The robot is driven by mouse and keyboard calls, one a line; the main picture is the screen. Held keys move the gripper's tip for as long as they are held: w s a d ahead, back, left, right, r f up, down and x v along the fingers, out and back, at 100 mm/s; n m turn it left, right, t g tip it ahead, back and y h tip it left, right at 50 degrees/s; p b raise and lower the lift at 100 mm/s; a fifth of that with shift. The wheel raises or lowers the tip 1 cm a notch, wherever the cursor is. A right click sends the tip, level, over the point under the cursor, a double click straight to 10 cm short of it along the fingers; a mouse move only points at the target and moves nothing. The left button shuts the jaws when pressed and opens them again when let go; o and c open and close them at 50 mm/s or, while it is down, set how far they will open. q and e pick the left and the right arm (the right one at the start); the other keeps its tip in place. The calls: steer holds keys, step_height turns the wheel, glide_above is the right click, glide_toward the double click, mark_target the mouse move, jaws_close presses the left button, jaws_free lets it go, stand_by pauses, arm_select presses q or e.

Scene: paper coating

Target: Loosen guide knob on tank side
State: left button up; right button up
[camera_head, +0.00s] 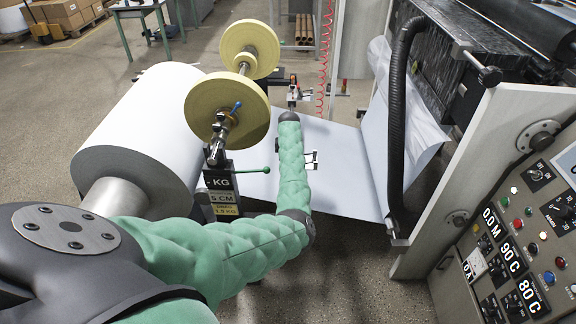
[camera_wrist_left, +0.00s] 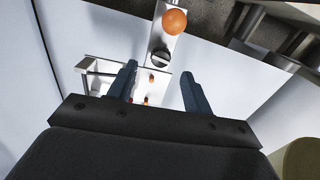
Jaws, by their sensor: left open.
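In the left wrist view, an orange ball knob (camera_wrist_left: 174,22) sits on a metal bracket. A dark round slotted knob (camera_wrist_left: 160,57) lies just below it. My left gripper (camera_wrist_left: 159,68) is open, and its two dark fingers are apart. The slotted knob shows between and slightly beyond the fingertips; I see no contact. A pale metal fitting with small orange parts (camera_wrist_left: 151,77) lies behind the gap between the fingers. In the head view, the green-sleeved forearm reaches forward and its wrist largely hides the gripper. I cannot tell which knob is the guide knob. My right gripper is out of view.
A large paper roll (camera_head: 140,125) and yellow discs (camera_head: 227,108) on a shaft stand left of the forearm. A white sheet (camera_head: 345,185) spans beneath it. A black hose (camera_head: 397,120) and the machine's control panel (camera_head: 520,250) stand to the right.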

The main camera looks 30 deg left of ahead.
arm_select(q)
steer(key=f, duration=0.4)
steer(key=shift+w+a+p, duration=0.1)
steer(key=shift+a+p, duration=0.15)
steer(key=shift+p, duration=0.15)
steer(key=shift+d+f, duration=0.15)
steer(key=shift+f, duration=0.35)
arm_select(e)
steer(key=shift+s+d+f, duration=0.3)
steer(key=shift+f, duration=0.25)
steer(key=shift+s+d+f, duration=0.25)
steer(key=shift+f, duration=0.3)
arm_select(q)
steer(key=shift+f, duration=0.1)
steer(key=c, duration=1)
steer(key=shift+o, duration=0.2)
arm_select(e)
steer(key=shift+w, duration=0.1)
